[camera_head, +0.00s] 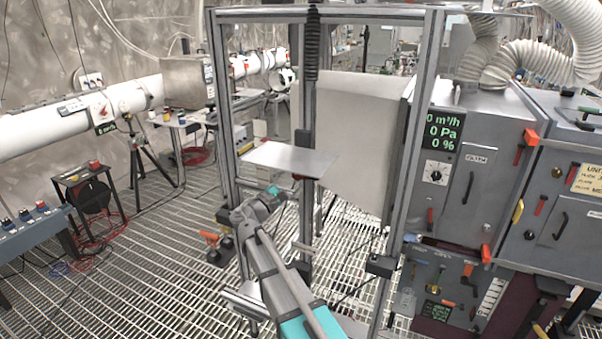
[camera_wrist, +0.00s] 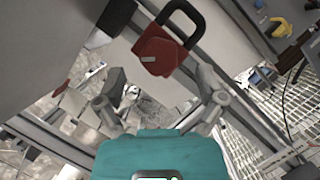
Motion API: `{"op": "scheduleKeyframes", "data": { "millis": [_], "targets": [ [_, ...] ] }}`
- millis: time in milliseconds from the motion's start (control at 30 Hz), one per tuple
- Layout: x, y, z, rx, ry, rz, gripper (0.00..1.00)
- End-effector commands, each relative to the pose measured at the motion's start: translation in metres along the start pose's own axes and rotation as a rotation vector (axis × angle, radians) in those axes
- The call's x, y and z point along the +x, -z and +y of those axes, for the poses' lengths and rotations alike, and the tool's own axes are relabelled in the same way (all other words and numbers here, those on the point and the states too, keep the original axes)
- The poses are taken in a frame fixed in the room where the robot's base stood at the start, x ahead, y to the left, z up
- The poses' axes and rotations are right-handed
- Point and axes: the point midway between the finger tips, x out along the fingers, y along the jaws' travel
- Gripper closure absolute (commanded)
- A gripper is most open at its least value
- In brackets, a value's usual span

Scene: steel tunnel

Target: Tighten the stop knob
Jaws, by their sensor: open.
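A red block with a dark loop-shaped handle (camera_wrist: 162,52) shows in the wrist view, ahead of my fingers. I cannot tell for sure whether it is the stop knob. My gripper (camera_wrist: 161,82) is open, its two fingers spread left and right below the block, with nothing seen between them. I cannot tell whether a finger touches the block. In the head view my gripper (camera_head: 274,191) is under a flat metal plate (camera_head: 290,158) on the upright frame. A small red part (camera_head: 299,177) shows at the plate's underside, mostly hidden.
Metal frame posts (camera_head: 222,100) stand around the plate. A large pale panel (camera_head: 350,135) is behind and right. Grey control cabinets (camera_head: 480,170) stand at the right. A tripod (camera_head: 150,150) and small table (camera_head: 85,185) are at the left. Grated floor (camera_head: 160,260) is open at front left.

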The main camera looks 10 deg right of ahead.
Motion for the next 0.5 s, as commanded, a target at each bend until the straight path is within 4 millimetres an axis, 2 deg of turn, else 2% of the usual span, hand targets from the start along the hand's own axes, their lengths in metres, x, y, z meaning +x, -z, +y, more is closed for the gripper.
{"op": "scheduleKeyframes", "data": {
  "millis": [200, 500],
  "targets": [
    [0.024, 0.0, 0.001, 0.001, 0.0, 0.0, 0.11],
    [0.033, 0.0, 0.0, 0.001, 0.0, 0.0, 0.11]
  ]
}}
